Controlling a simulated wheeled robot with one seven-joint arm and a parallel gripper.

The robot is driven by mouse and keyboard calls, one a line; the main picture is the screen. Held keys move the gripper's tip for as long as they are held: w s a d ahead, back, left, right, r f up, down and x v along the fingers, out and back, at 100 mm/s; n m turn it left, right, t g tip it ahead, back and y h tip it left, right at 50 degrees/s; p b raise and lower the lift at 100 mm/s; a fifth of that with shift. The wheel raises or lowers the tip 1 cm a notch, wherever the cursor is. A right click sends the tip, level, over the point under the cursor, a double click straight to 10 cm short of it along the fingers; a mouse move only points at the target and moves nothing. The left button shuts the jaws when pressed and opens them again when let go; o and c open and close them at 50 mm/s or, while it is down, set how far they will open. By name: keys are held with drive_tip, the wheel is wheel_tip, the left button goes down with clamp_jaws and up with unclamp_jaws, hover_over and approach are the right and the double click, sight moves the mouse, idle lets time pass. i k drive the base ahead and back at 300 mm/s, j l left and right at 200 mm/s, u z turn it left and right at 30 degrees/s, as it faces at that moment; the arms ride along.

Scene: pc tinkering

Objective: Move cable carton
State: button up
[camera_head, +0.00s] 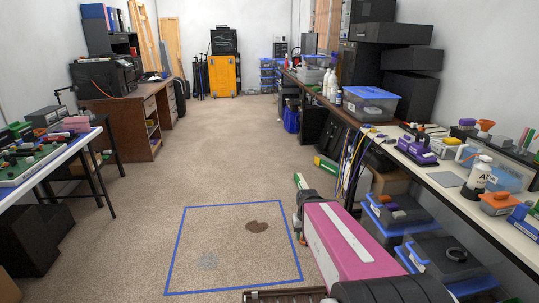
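A blue-outlined square (301,250) is marked on the carpet left of the box, with a brown stain and a grey patch inside.
A long workbench (450,178) with tools, bottles and bins runs along the right, with blue-lidded bins (395,215) beneath. The middle floor is clear.

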sight(299, 180)
drive_tip(key=i+j+z, duration=0.2)
drive_tip(key=i, duration=0.3)
drive_tip(key=i+z, duration=0.15)
drive_tip(key=i, duration=0.4)
drive_tip(key=u, duration=0.25)
drive_tip(key=i+j+u, duration=0.15)
drive_tip(key=i+u, duration=0.2)
drive_tip(key=i+j+u, duration=0.1)
drive_tip(key=i+u, duration=0.3)
drive_tip(key=i, duration=1.7)
drive_tip(key=i+z, duration=0.1)
drive_tip(key=z, duration=0.3)
drive_tip(key=i+z, duration=0.1)
drive_tip(key=z, duration=0.3)
drive_tip(key=i+j+z, duration=0.1)
drive_tip(key=z, duration=0.3)
drive_tip(key=i+z, duration=0.1)
drive_tip(key=z, duration=1)
